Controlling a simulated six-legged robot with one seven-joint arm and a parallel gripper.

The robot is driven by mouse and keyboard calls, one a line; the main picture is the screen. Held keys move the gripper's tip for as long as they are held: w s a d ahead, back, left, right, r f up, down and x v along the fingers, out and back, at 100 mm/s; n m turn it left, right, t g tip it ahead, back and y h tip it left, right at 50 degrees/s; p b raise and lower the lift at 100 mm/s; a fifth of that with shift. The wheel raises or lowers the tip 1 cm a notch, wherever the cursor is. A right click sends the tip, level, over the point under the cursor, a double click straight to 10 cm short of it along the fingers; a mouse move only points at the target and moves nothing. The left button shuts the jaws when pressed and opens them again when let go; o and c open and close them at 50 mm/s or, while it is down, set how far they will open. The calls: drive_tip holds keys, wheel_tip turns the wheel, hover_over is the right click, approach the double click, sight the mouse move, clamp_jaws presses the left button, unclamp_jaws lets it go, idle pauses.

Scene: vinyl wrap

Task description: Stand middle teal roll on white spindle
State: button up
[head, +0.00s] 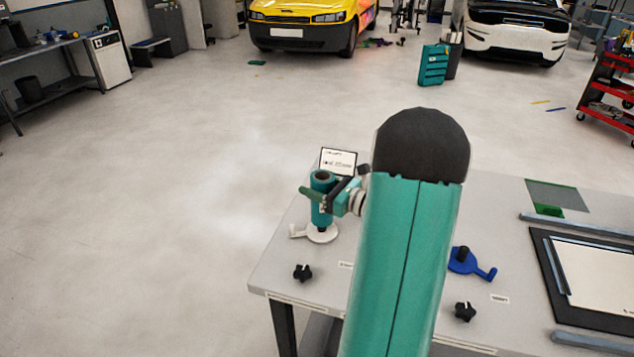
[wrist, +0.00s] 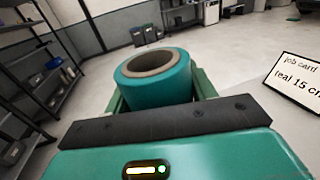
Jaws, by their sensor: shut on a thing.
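A short dark stretch shows between the roll's lower end and the white base, so the roll's bottom is a little above the base. I cannot tell whether the roll is around the post or just above it. In the wrist view the teal roll (wrist: 152,90) shows its open brown core end, with the green fingers on both sides of it. My gripper is shut on the roll.
A job card (head: 338,160) reading "teal 15 c…" in the wrist view stands behind the roll. A blue spindle (head: 465,262) with a dark post is right of my arm. Black knobs (head: 303,272) (head: 465,311) lie near the front edge. A framed board (head: 595,272) lies at right.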

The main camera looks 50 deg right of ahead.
drive_tip(key=shift+f, duration=1.6)
drive_tip(key=o, duration=1.2)
drive_tip(key=shift+s, duration=0.1)
drive_tip(key=v, duration=1.3)
drive_tip(key=shift+s+d, duration=0.1)
drive_tip(key=shift+s, duration=0.15)
